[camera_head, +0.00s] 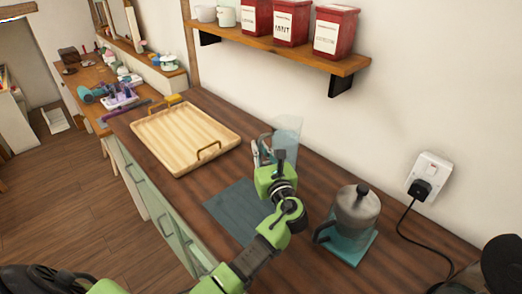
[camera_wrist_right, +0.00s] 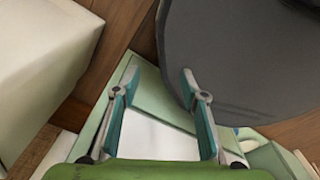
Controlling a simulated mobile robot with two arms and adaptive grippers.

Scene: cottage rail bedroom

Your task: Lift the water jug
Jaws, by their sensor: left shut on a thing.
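The water jug (camera_head: 288,132) is a clear, bluish, tall vessel. In the head view it stands upright at the middle of the wooden counter, right of the tray. My left gripper (camera_head: 262,154) is shut on the jug's handle, on the jug's left side. My wrist hides the jug's base, so I cannot tell whether it touches the counter. My right gripper (camera_wrist_right: 158,84) shows in the right wrist view, open with nothing between its two fingers.
A wooden tray (camera_head: 168,137) lies left of the jug. A blue-grey mat (camera_head: 228,213) lies in front. A metal kettle (camera_head: 357,211) stands on a teal mat to the right. A shelf (camera_head: 270,43) with red canisters hangs above. A large dark rounded thing (camera_wrist_right: 240,60) is near my right gripper.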

